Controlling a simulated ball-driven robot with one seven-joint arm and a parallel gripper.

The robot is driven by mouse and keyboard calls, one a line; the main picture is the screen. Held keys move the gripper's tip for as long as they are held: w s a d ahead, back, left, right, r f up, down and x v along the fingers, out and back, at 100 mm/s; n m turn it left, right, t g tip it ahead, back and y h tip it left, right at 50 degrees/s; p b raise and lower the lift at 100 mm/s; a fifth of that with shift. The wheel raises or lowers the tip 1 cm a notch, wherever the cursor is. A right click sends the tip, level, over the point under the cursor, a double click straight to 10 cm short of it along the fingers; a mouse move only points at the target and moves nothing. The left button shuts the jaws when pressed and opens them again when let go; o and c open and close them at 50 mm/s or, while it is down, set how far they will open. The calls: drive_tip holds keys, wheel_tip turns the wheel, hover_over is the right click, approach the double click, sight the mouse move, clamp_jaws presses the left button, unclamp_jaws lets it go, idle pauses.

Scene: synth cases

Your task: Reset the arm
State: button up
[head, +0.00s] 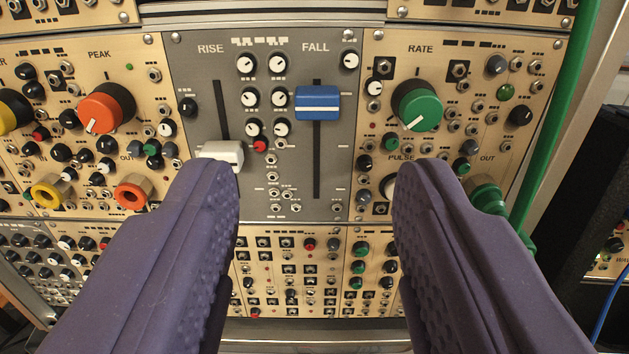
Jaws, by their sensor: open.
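My gripper (316,185) is open and empty in the head view, its two purple fingers wide apart in front of a synth rack. Between and beyond the fingertips is a grey panel (190,62) with two vertical sliders. The FALL slider's blue cap (317,103) sits near the top of its slot. The RISE slider's white cap (219,153) sits low in its slot, and the left fingertip partly covers it or lies just below it. I cannot tell whether that finger touches it.
A large orange PEAK knob (106,107) is at left and a large green RATE knob (417,106) at right. Orange (133,193) and yellow (50,191) jacks are at lower left. A green cable (556,115) runs down the right side, beside a dark box (590,190).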

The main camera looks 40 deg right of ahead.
drive_tip(key=w+a+r+n+t+y, duration=0.1)
drive_tip(key=w+a+r+y, duration=0.15)
drive_tip(key=a+r, duration=0.4)
drive_tip(key=w+a+r+n+y+b, duration=0.1)
drive_tip(key=a+r+y, duration=0.2)
drive_tip(key=r, duration=0.6)
drive_tip(key=w+a+r+n+t+y, duration=0.1)
drive_tip(key=w+a+r+n+y, duration=0.15)
drive_tip(key=a+r, duration=0.4)
drive_tip(key=s+a+r+n+y, duration=0.1)
drive_tip(key=s+a+r, duration=0.2)
drive_tip(key=s+r, duration=0.2)
drive_tip(key=s+a+r+n+y, duration=0.1)
drive_tip(key=s+a+r, duration=0.1)
drive_tip(key=s+r, duration=0.4)
drive_tip(key=s+a+r+n+y+b, duration=0.1)
drive_tip(key=s+a+r, duration=0.2)
drive_tip(key=s+r, duration=0.3)
wheel_tip(320, 180, up, 3)
drive_tip(key=shift+s+a+r+y, duration=0.1)
drive_tip(key=shift+s+a+y, duration=0.15)
drive_tip(key=shift+a+y, duration=0.05)
drive_tip(key=shift+n, duration=0.25)
